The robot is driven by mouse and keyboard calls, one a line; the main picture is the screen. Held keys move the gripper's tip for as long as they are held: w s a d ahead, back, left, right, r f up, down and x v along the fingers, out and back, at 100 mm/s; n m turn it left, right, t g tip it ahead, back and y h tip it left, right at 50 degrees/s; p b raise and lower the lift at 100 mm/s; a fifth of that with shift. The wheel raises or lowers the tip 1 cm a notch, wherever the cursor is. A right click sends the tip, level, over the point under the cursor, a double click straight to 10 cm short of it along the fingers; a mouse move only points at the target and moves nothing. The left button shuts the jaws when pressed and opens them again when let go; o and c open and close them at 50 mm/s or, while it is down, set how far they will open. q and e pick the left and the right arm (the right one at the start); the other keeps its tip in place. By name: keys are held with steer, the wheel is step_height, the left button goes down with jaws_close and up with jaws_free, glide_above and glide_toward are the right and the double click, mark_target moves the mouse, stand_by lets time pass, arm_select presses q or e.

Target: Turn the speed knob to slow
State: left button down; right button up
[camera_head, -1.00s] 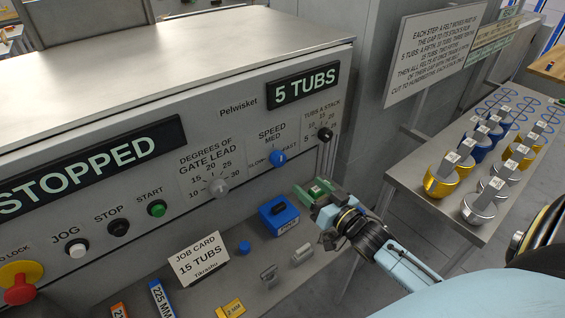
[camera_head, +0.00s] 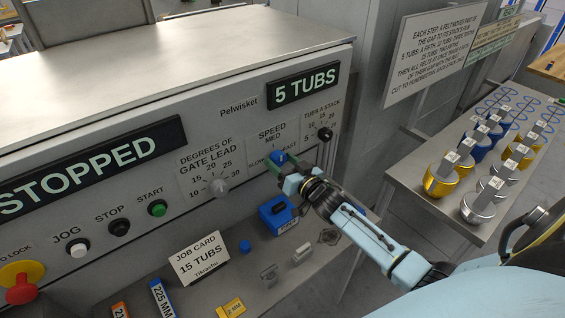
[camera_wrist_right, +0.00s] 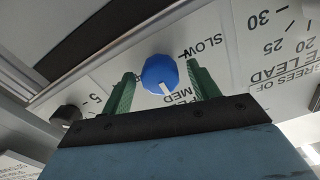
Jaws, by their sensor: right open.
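The blue speed knob (camera_head: 279,157) is on the sloped front panel, under the SPEED MED label and between SLOW and FAST. In the right wrist view the knob (camera_wrist_right: 160,73) shows a white pointer mark toward the MED lettering (camera_wrist_right: 187,92), not toward SLOW (camera_wrist_right: 205,47). My right gripper (camera_head: 287,169) is at the knob, its green fingers reaching to the panel. In the wrist view the open fingers (camera_wrist_right: 160,70) stand one on each side of the knob, with gaps showing. My left gripper is not in view.
The gate lead knob (camera_head: 219,188) is to the left and the tubs-a-stack knob (camera_head: 325,134) to the right. A side table (camera_head: 402,183) holds several tubs.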

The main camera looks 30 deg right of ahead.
steer(key=c, duration=1)
steer(key=shift+o, duration=0.2)
steer(key=shift+n, duration=0.4)
steer(key=n, duration=0.3)
steer(key=shift+n, duration=0.4)
steer(key=n, duration=0.4)
steer(key=shift+n, duration=0.3)
steer(key=n+b, duration=0.1)
steer(key=n, duration=0.3)
steer(key=n+b, duration=0.1)
steer(key=n, duration=0.3)
steer(key=shift+n, duration=0.6)
